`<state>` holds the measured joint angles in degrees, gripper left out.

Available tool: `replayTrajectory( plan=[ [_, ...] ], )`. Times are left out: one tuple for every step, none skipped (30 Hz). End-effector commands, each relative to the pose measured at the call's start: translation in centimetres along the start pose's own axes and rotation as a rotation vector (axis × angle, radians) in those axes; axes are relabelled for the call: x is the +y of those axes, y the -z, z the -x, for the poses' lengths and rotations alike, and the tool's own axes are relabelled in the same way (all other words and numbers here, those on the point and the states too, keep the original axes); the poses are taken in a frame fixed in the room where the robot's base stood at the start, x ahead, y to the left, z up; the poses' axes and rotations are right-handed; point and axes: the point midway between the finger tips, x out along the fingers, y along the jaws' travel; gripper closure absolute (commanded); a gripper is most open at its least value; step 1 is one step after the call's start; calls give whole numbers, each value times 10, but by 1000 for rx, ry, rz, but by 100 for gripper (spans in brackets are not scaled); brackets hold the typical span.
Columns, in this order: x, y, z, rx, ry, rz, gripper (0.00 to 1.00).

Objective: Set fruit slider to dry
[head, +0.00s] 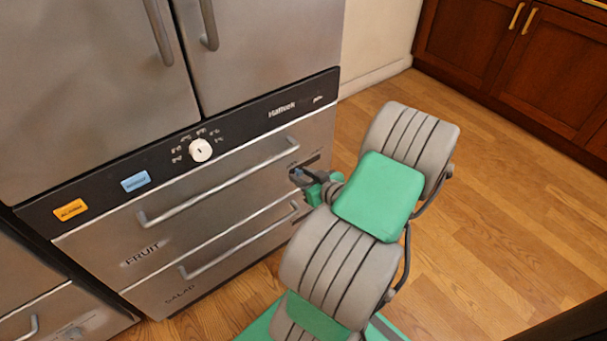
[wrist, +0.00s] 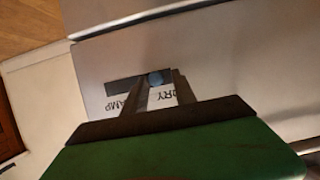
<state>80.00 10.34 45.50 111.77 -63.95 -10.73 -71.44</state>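The fruit drawer (head: 150,247) is the upper drawer of the steel fridge, marked FRUIT and closed. In the wrist view, the labels DRY and AMP appear upside down below the slot. The knob lies by the DRY label, and bare slot (wrist: 117,88) runs left from it towards the AMP label. My gripper (head: 300,175) is at the slider, its fingers (wrist: 162,82) on both sides of the knob, seemingly closed on it. The exact contact is hard to see.
The fruit drawer's bar handle (head: 215,183) lies left of my gripper. The salad drawer (head: 180,295) is below, with its own handle (head: 240,242). A dark panel above carries a white dial (head: 200,150) and orange and blue buttons. Wooden floor lies open at right.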

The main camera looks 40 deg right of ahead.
Motion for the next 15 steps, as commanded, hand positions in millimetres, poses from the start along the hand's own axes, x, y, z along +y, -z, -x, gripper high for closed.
replayTrajectory(
  plan=[
    [-1, 0, 0, 0, 2, 0, 66],
    [0, 0, 0, 0, 1, 0, 63],
    [0, 0, 0, 0, 0, 0, 60],
    [0, 0, 0, 0, -1, 0, 57],
    [1, 0, 0, 0, -1, 0, 57],
    [1, 0, 0, -1, -2, 0, 57],
    [1, 0, 0, -1, -3, 0, 57],
    [1, 0, 0, -1, -3, 1, 57],
    [2, 0, 0, -1, -4, 1, 57],
    [2, 0, 0, -1, -4, 1, 57],
    [2, 0, 1, -1, -4, 1, 57],
    [2, 0, 2, -1, -5, 1, 57],
    [2, 0, 4, -1, -5, 0, 57],
    [3, 1, 7, -2, -6, 0, 57],
    [3, 1, 13, -1, -8, -1, 57]
  ],
)
